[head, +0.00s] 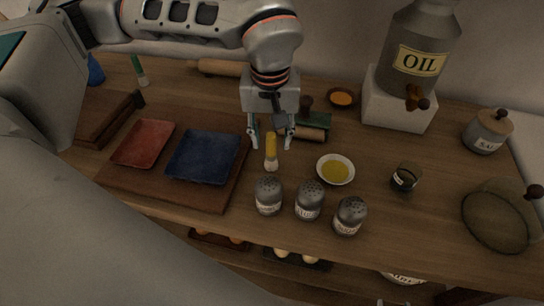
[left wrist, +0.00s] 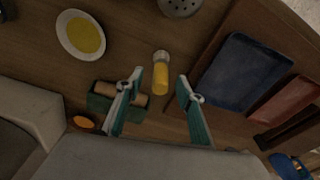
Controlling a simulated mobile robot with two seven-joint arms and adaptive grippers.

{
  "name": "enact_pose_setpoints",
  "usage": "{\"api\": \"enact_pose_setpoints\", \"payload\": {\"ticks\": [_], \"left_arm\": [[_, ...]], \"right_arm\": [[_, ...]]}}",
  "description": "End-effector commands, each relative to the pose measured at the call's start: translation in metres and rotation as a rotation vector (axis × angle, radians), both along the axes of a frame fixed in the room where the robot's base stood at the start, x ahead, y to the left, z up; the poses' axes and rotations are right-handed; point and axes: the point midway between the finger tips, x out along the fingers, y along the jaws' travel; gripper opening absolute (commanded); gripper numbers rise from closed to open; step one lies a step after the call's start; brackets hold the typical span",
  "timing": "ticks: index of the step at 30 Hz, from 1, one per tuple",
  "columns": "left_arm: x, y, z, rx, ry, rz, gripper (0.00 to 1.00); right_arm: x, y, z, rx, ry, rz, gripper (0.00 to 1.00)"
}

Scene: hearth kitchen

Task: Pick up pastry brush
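The pastry brush (head: 271,152) has a yellow handle and a pale bristle end that points toward the front edge of the wooden counter. It also shows in the left wrist view (left wrist: 160,78), between the two teal fingers and clear of both. My left gripper (head: 271,144) points down above the brush with its fingers spread to either side. The same gripper in the left wrist view (left wrist: 158,77) is open and empty. The far end of the handle is partly hidden under the gripper in the head view. My right gripper is in neither view.
Three shakers (head: 310,201) stand in front of the brush. A bowl of yellow liquid (head: 335,169) is to the right. A board (head: 144,188) with a blue tray (head: 203,156) and red tray (head: 144,142) lies left. A green holder (head: 316,121) stands close behind.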

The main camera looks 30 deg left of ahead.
Motion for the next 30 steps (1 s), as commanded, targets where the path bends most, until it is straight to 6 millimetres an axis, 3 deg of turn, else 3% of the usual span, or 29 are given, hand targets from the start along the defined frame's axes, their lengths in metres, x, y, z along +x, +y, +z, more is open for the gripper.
{"api": "enact_pose_setpoints", "payload": {"ticks": [8,17,22,30], "left_arm": [[0.001,0.002,-0.039,0.0,0.004,0.0,0.37],[0.003,0.002,-0.043,0.0,0.0,0.0,0.37],[0.003,0.002,-0.043,0.0,0.0,0.0,0.0],[0.003,0.002,-0.043,0.0,0.0,0.0,0.0]], "right_arm": [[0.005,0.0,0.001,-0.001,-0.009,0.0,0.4],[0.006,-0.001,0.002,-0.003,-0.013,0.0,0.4],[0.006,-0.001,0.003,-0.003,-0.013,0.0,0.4],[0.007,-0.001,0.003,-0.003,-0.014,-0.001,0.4]]}}
